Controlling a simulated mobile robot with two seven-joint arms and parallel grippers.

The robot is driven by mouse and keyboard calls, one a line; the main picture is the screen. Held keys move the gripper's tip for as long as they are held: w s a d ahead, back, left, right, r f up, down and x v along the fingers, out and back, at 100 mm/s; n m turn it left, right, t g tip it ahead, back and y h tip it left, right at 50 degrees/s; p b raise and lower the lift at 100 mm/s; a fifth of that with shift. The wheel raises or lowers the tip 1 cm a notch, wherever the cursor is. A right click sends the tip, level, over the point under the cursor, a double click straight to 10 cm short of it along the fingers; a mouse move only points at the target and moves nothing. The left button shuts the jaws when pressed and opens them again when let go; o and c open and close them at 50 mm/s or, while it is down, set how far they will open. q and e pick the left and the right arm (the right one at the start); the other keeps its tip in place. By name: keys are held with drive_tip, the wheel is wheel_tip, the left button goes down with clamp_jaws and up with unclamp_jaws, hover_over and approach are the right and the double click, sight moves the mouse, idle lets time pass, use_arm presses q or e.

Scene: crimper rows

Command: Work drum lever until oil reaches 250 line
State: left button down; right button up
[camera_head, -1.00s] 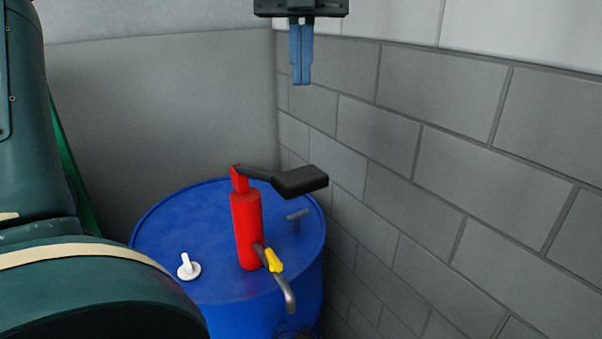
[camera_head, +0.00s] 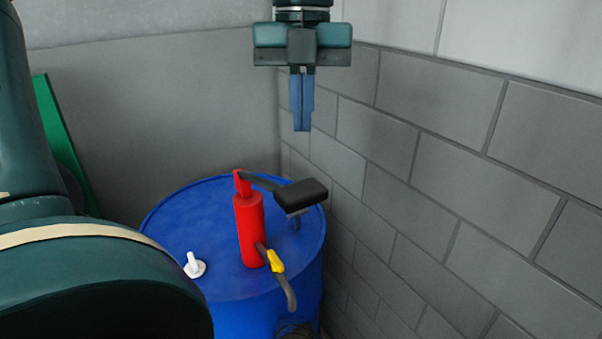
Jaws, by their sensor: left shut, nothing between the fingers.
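A blue drum (camera_head: 190,225) stands in the corner with a red hand pump (camera_head: 250,225) upright on its top. The pump's lever (camera_head: 300,195) has a black grip and sticks out to the right, tilted slightly down. A spout (camera_head: 287,290) with a yellow part (camera_head: 275,261) curves down over the drum's front edge. My left gripper (camera_head: 302,130) is shut and empty, fingers pointing down, above the lever grip and apart from it. The right gripper is not in view. A dark thing below the spout is mostly cut off; no oil level or 250 line shows.
A white cap-like fitting (camera_head: 194,265) sits on the drum top at left. A grey block wall (camera_head: 450,180) runs close along the right side. A green panel (camera_head: 62,145) stands at left, partly behind my arm.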

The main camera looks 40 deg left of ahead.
sight(302, 187)
use_arm(q)
drive_tip(key=shift+s+d+f, duration=0.15)
drive_tip(key=shift+s+f, duration=0.05)
drive_tip(key=shift+f, duration=0.05)
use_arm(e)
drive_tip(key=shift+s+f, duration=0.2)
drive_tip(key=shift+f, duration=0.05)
use_arm(q)
drive_tip(key=shift+f, duration=0.45)
drive_tip(key=f, duration=0.2)
drive_tip(key=f+b, duration=0.1)
drive_tip(key=f, duration=0.2)
drive_tip(key=shift+s+d+f, duration=0.1)
drive_tip(key=shift+s+d, duration=0.1)
drive_tip(key=shift+f, duration=0.45)
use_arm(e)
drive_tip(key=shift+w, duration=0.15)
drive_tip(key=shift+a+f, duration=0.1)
